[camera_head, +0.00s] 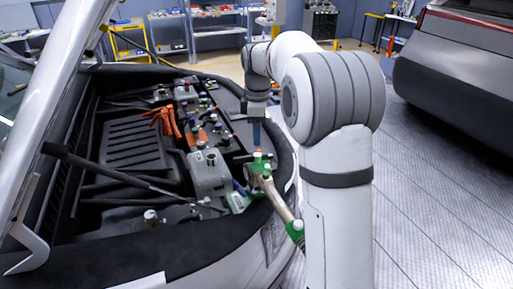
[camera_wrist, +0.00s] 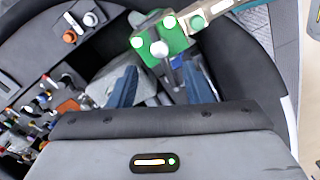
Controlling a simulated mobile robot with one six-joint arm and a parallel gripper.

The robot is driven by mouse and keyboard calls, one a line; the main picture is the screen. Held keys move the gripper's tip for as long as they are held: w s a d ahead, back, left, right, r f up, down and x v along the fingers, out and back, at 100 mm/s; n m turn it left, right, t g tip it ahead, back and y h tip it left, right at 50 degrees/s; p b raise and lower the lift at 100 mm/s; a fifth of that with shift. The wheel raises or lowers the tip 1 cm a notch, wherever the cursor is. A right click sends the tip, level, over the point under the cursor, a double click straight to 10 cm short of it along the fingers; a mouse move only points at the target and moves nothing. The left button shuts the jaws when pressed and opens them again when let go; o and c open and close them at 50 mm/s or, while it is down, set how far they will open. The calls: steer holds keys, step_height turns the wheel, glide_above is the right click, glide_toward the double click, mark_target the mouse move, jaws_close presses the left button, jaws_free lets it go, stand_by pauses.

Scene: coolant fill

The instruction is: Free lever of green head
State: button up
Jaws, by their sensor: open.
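The green head (camera_head: 258,170) sits at the front right edge of the open engine bay, with a metal pipe (camera_head: 280,205) running from it down to the right. In the wrist view the green head (camera_wrist: 165,36) has white round knobs and lies beyond my fingertips. A dark lever-like bar (camera_wrist: 171,74) reaches from it toward the space between my fingers; its far end is hard to make out. My gripper (camera_head: 257,134) points down just above the green head. Its two blue fingers (camera_wrist: 162,85) are apart, with nothing gripped.
The engine bay holds a grey block (camera_head: 208,172), orange clips (camera_head: 165,122) and several coloured caps. A raised hood (camera_head: 70,90) stands at left. A dark car (camera_head: 455,75) is at right, with open floor (camera_head: 430,200) in front of it. Shelves line the back.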

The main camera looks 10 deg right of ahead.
mark_target(257, 154)
step_height(257, 154, down, 8)
steer(key=shift+w+r+p, duration=0.1)
steer(key=shift+r+p, duration=0.05)
steer(key=shift+p, duration=0.25)
steer(key=shift+c, duration=0.2)
jaws_close()
stand_by(0.4)
